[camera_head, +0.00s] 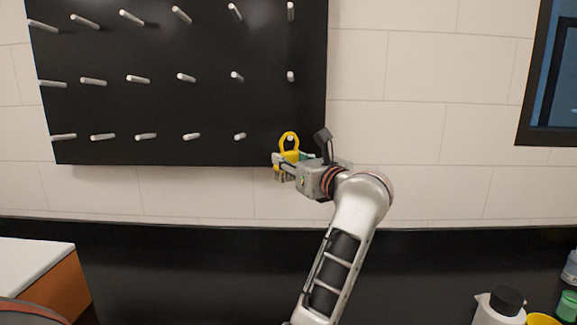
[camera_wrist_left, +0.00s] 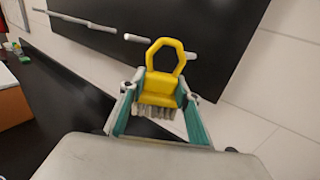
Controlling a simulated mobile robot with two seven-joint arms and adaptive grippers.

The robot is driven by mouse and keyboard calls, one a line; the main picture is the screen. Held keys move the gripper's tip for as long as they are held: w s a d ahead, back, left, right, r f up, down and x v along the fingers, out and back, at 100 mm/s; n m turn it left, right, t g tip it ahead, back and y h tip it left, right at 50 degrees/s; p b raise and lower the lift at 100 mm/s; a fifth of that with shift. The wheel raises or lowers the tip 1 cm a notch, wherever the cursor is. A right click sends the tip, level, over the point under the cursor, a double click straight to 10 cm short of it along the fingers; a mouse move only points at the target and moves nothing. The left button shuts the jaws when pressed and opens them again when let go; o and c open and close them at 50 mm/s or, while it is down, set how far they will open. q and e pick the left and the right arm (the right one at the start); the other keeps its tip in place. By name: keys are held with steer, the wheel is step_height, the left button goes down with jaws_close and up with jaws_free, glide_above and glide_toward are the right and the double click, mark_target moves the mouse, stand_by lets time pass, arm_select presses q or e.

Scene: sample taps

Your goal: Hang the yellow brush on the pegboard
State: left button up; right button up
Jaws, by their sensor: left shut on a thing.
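The yellow brush (camera_head: 291,156) is held upright by my left gripper (camera_head: 288,161) at the lower right corner of the black pegboard (camera_head: 215,105). Its ring-shaped handle points up and its grey bristles point down. In the head view a pale peg tip shows inside the ring, at the right end of the bottom row; I cannot tell whether the ring is around it or in front of it. In the left wrist view the fingers are shut on the brush's body (camera_wrist_left: 160,84), and a peg (camera_wrist_left: 137,38) ends just left of the ring. My right gripper is not in view.
The pegboard's other pegs are empty. White tiled wall (camera_head: 420,130) lies right of the board, with a dark-framed window beyond. A white bottle with a black cap (camera_head: 500,306) and other containers stand at the lower right. An orange-sided white unit (camera_head: 45,270) stands lower left.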

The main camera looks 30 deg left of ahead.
arm_select(q)
steer(key=w+a+f, duration=0.1)
steer(key=w+a, duration=0.3)
steer(key=w, duration=0.3)
steer(key=shift+w+a+f, duration=0.15)
steer(key=shift+w+a, duration=0.25)
stand_by(0.8)
stand_by(0.3)
stand_by(0.4)
steer(key=o, duration=1.2)
steer(key=v, duration=1.2)
